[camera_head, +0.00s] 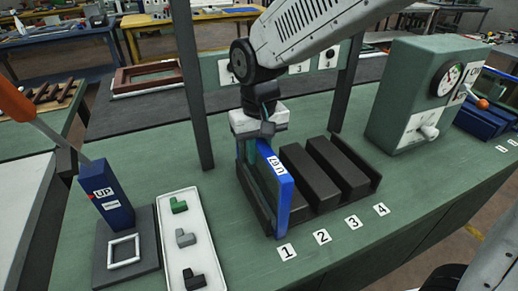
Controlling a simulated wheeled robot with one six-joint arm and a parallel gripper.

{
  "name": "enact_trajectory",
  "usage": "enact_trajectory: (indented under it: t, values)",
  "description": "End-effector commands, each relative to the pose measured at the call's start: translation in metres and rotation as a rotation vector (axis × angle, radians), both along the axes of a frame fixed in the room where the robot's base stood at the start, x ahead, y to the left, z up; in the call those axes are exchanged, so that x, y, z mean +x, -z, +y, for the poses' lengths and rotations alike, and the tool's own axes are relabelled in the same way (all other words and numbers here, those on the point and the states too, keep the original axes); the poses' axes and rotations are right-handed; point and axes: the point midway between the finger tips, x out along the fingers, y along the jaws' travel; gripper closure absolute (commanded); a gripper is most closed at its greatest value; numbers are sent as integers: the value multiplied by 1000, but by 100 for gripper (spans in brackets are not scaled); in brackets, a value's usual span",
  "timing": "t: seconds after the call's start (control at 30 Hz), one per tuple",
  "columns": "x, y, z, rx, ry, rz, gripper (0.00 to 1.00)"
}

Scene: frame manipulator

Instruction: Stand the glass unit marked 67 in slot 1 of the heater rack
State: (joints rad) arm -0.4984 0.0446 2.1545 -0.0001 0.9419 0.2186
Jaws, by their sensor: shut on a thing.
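The glass unit (281,197) is a blue-edged panel held upright, with a small white label on its upper edge; the label is too small and tilted to read surely. My gripper (262,143) is shut on its top from above. The dark heater rack (335,165) has several slots, with number cards 1 (287,252) to 4 along its front. The unit stands at the rack's left end, in line with card 1, its lower edge low at the rack's front. I cannot tell whether it rests on the slot floor. The slots to the right look empty.
A white tray (179,222) with small green, grey and black blocks lies left of the rack. Farther left is a blue lever block (107,194) marked UP. A green box with a dial (421,95) stands right. Dark posts (196,95) rise behind the rack.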

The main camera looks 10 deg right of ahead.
Motion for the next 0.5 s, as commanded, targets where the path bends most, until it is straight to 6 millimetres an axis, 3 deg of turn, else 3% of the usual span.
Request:
enact_trajectory:
  t: [0.4, 0.43, 0.5]
  values:
    - [0, 3, 0, 0, 0, -1, 100]
    - [0, 3, 0, 0, 0, -1, 77]
    - [0, 3, 0, 0, 0, -1, 58]
